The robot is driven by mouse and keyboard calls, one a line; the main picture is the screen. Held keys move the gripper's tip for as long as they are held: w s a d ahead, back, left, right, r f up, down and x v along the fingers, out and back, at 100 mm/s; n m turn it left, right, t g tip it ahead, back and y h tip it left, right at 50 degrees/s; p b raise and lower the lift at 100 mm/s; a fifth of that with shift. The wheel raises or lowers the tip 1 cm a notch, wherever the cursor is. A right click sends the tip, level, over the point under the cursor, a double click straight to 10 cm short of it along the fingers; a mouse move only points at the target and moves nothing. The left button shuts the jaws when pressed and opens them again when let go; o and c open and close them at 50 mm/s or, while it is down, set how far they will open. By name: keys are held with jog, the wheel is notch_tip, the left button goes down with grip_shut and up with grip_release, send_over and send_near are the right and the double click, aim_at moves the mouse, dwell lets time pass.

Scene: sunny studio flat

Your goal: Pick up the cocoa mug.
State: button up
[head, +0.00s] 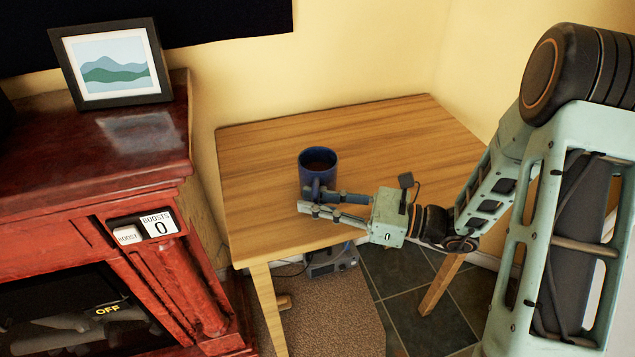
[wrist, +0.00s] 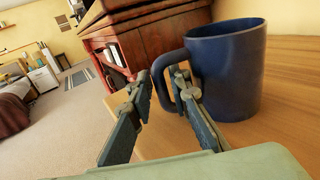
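My gripper (head: 308,199) reaches in from the right at the mug's near side. In the wrist view my gripper (wrist: 162,82) is open, its fingers apart on either side of the handle. One finger overlaps the handle's opening; I cannot tell whether either finger touches the mug.
The wooden table (head: 260,145) is otherwise clear. A red wooden fireplace cabinet (head: 75,165) with a framed picture (head: 113,65) on top stands to the left. The yellow wall (head: 370,45) is behind the table. A grey device (head: 330,262) sits on the floor beneath.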

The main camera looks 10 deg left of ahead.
aim_at(316, 190)
grip_shut()
jog(key=shift+r, duration=0.15)
dwell(0.4)
jog(key=shift+w+r, duration=0.1)
jog(key=shift+r, duration=0.4)
notch_tip(316, 190, up, 3)
jog(key=shift+f+p, duration=0.2)
jog(key=shift+p, duration=0.45)
jog(key=s+d+r+p, duration=0.8)
jog(key=s+r+p, duration=0.1)
jog(key=s, duration=0.2)
jog(key=shift+d+r, duration=0.2)
